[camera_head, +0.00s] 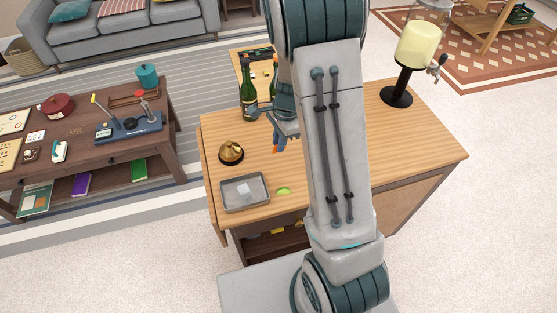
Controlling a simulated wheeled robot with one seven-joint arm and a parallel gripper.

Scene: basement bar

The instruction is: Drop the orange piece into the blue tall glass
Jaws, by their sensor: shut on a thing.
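My gripper (278,146) is partly hidden behind my arm, above the wooden bar top near the bottles. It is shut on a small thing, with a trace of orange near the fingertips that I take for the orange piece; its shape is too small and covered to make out. I cannot make out the blue tall glass; my arm covers much of the middle of the bar top.
The bar top (430,150) holds green bottles (248,103), a brass bell (231,152), a grey tray (227,202) with clear pieces in it, a green slice (283,191) and a drink dispenser (397,96). The right part of the top is clear.

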